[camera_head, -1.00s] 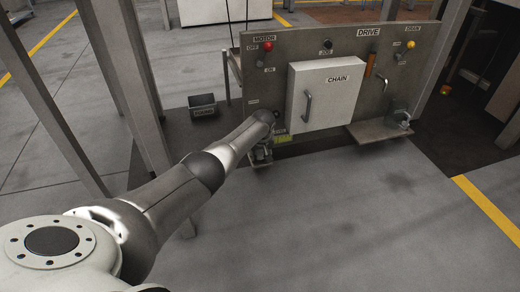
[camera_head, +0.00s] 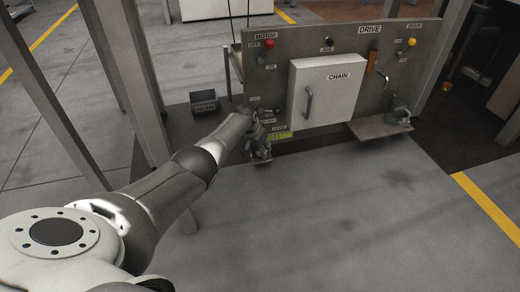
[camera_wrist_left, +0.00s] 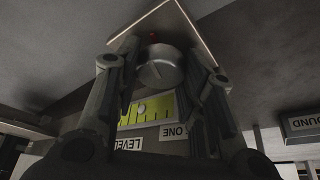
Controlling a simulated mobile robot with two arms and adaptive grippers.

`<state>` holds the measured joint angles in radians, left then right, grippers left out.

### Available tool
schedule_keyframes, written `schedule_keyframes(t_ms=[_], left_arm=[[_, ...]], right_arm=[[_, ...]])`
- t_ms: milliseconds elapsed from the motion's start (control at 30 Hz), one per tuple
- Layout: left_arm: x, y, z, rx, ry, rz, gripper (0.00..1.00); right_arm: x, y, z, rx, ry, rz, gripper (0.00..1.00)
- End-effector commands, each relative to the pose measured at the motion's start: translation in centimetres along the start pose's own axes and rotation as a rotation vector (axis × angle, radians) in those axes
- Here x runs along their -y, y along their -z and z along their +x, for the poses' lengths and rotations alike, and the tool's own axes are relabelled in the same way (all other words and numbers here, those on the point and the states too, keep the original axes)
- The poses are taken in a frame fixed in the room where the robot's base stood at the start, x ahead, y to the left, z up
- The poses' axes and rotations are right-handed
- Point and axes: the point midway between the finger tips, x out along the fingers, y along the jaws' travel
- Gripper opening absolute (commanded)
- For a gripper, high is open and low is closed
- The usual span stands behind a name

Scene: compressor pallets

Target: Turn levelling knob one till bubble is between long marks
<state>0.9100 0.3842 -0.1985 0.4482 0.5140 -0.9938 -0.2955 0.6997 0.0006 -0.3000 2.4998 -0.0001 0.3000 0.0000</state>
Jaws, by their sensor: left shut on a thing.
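Levelling knob one is a round grey metal knob (camera_wrist_left: 160,68) in the left wrist view, under a tilted plate. My left gripper (camera_wrist_left: 163,75) has a finger on either side of it and is shut on it. Just below the knob sits the yellow-green level vial (camera_wrist_left: 163,106) with dark marks, and upside-down labels reading ONE and LEVEL. A pale spot shows among the marks; I cannot tell exactly how the bubble lies between the long ones. In the head view my left gripper (camera_head: 262,128) is at the panel's lower left, beside the green vial (camera_head: 280,136). My right gripper is out of view.
The grey drive panel (camera_head: 350,52) carries a white CHAIN cover (camera_head: 325,92), a red motor button (camera_head: 268,44) and a yellow button (camera_head: 411,43). A small labelled bin (camera_head: 204,103) stands on the floor to the left. The floor in front is clear.

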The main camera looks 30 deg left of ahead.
Motion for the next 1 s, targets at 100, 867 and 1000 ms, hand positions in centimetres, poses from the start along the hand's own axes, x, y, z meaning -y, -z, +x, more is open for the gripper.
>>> schedule_keyframes(t_ms=[100, 867, 1000], left_arm=[[0.0, 0.03, 0.01, 0.0, -0.007, 0.016, 0.13], [0.01, 0.04, -0.03, 0.0, -0.009, 0.023, 0.59], [0.03, 0.04, -0.04, 0.0, -0.008, 0.021, 0.59]], right_arm=[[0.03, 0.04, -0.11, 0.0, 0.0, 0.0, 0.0], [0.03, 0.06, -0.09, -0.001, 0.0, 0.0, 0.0], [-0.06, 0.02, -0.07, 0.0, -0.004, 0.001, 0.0]])
